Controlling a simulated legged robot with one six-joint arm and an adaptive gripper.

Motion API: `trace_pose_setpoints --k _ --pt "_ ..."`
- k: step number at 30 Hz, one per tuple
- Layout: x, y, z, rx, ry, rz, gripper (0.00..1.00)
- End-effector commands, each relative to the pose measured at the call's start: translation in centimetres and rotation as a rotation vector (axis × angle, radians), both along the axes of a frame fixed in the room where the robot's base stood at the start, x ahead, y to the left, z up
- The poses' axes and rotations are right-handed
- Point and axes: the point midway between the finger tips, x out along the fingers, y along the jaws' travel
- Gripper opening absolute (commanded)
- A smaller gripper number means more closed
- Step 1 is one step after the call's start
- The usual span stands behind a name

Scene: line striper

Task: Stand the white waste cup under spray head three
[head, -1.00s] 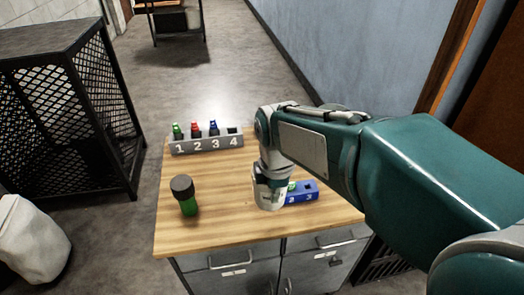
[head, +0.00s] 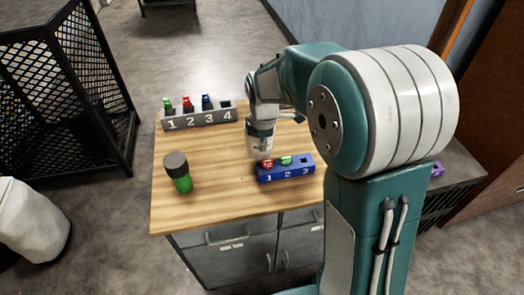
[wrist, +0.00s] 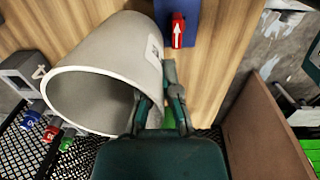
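The white cup (wrist: 110,75) fills the left of the wrist view, with its open mouth toward the camera. My gripper (wrist: 160,105) has one finger inside the mouth and one outside, pinching its wall. In the head view the cup (head: 259,147) is at my gripper, just behind the blue block (head: 286,174); whether it touches the wood is unclear. The blue block is numbered 1 to 3, with a red piece (head: 267,163) at 1, a green piece (head: 286,160) at 2 and an empty hole at 3. The red piece bears a white arrow (wrist: 178,35).
A grey block (head: 196,119) numbered 1 to 4 stands at the back left, with green, red and blue pieces and an empty 4. A green bottle with a dark cap (head: 178,172) stands at the left. The front middle of the wooden top (head: 215,200) is clear.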

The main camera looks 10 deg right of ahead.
Motion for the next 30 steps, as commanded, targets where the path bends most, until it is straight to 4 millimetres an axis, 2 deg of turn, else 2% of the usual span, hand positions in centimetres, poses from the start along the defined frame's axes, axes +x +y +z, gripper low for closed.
trace_pose_setpoints --k 3,9,15,25,27,30 --pt "1.1 -0.2 -1.3 0.0 0.001 -0.001 0.0" --pt "2.0 -0.3 -2.5 0.0 0.001 -0.001 0.0" --pt "1.9 -0.3 -5.2 0.0 0.001 0.0 0.0" --pt "1.9 -0.3 -5.6 0.0 0.0 0.0 0.0" --pt "1.9 -0.3 -5.5 0.0 -0.001 0.0 0.23" --pt "1.9 -0.3 -5.5 0.0 -0.001 0.0 0.23"
